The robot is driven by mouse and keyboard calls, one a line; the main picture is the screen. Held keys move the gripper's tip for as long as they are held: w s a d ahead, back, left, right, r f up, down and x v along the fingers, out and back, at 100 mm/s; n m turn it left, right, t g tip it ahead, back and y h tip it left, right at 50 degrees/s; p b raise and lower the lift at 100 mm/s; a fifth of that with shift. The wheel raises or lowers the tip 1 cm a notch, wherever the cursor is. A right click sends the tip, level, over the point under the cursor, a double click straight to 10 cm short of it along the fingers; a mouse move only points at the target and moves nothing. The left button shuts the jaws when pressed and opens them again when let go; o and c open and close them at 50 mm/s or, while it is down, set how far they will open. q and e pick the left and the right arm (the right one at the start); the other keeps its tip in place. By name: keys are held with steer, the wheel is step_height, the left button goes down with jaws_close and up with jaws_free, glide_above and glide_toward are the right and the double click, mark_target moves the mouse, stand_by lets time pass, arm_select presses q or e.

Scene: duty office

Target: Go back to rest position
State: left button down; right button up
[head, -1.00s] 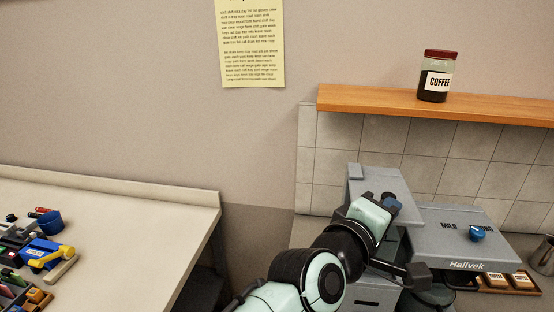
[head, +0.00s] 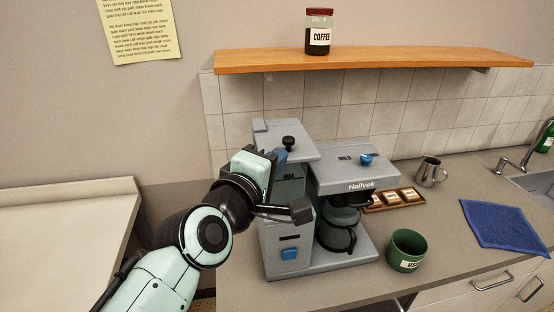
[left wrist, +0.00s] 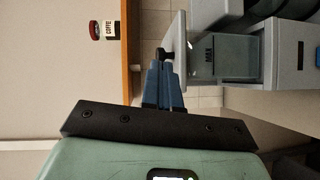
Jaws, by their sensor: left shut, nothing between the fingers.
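My left gripper (head: 281,157) is in front of the upper left part of the grey coffee machine (head: 355,181), just below its black knob (head: 288,142). Its blue fingers are closed together with nothing between them. In the left wrist view the closed fingers (left wrist: 164,84) point at the black knob (left wrist: 165,54); I cannot tell whether they touch it. My arm hides part of the machine's left side. My right gripper is not in view.
A glass pot (head: 338,229) sits in the machine. A green mug (head: 407,250), a tray (head: 421,200) of small packets, a metal jug (head: 430,172) and a blue cloth (head: 502,227) are to the right. A shelf (head: 400,60) with a coffee jar (head: 318,32) hangs above.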

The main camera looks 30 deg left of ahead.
arm_select(q)
steer(key=s+d+r, duration=0.1)
steer(key=s+d, duration=0.4)
steer(key=s, duration=0.1)
steer(key=shift+s+d, duration=0.15)
steer(key=shift+d, duration=0.25)
